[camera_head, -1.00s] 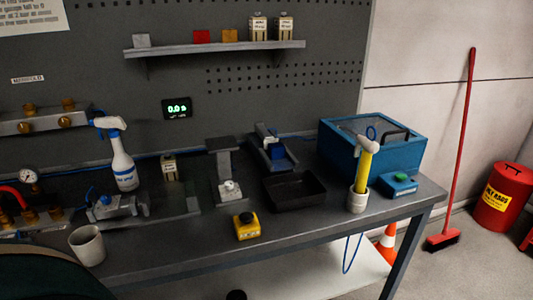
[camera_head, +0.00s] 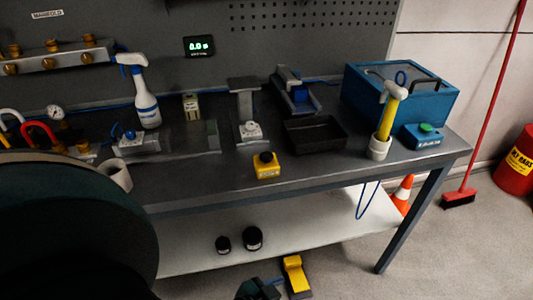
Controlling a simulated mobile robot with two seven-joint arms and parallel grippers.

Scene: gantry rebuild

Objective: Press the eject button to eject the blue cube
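A small blue cube (camera_head: 300,94) sits in a dark fixture (camera_head: 290,80) at the back of the bench, behind a black tray (camera_head: 316,141). A yellow box with a black round button (camera_head: 265,164) stands near the bench's front edge. A blue box with a green button (camera_head: 425,132) stands at the right end. I cannot read which button is labelled eject.
The front strip around the yellow box is clear. A yellow object (camera_head: 296,275) lies on the floor.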

